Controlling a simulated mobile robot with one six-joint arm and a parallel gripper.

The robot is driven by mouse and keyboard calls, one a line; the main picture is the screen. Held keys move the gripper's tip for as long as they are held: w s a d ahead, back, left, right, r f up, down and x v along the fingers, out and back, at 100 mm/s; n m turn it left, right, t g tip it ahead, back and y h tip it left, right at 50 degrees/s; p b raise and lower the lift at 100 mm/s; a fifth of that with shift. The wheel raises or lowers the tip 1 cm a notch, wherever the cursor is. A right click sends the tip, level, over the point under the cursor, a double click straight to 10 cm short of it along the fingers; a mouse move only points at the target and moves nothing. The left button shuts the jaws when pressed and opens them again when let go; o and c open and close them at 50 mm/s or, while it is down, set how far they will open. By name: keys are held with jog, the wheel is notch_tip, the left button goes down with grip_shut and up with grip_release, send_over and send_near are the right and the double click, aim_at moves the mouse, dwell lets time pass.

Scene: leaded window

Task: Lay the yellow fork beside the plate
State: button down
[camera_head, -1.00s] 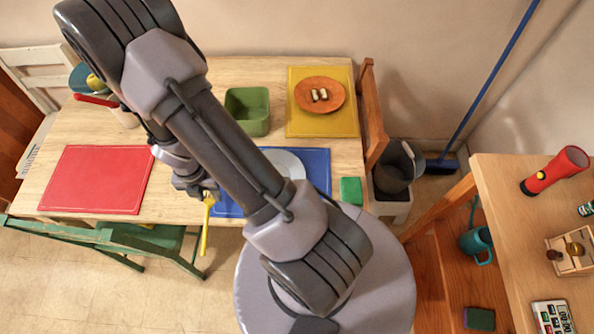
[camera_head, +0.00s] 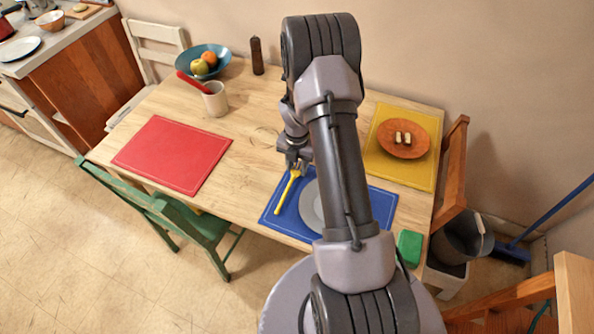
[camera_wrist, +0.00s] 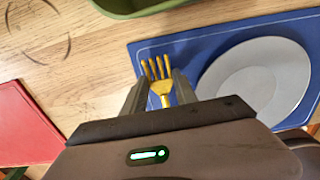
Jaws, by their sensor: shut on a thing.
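The yellow fork (camera_head: 287,192) is held in my gripper (camera_head: 297,163), which is shut on it. In the wrist view the fork (camera_wrist: 157,78) stands between the two fingers (camera_wrist: 160,93), tines pointing away from the wrist. The plate (camera_head: 312,208) is light grey and lies on the blue placemat (camera_head: 275,222); my arm hides part of it. In the wrist view the plate (camera_wrist: 262,75) is right of the fork. The fork is over the left part of the blue placemat; I cannot tell whether it touches the mat.
A red placemat (camera_head: 172,153) lies to the left. A yellow placemat (camera_head: 400,171) with an orange plate (camera_head: 404,147) is at the right. A green block (camera_head: 410,248) sits at the front right. A white cup (camera_head: 215,100) and blue fruit bowl (camera_head: 190,62) stand behind.

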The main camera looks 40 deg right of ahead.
jog(key=shift+f, duration=0.6)
jog(key=shift+r, duration=0.15)
jog(key=c, duration=1)
grip_release()
jog(key=shift+o, duration=0.2)
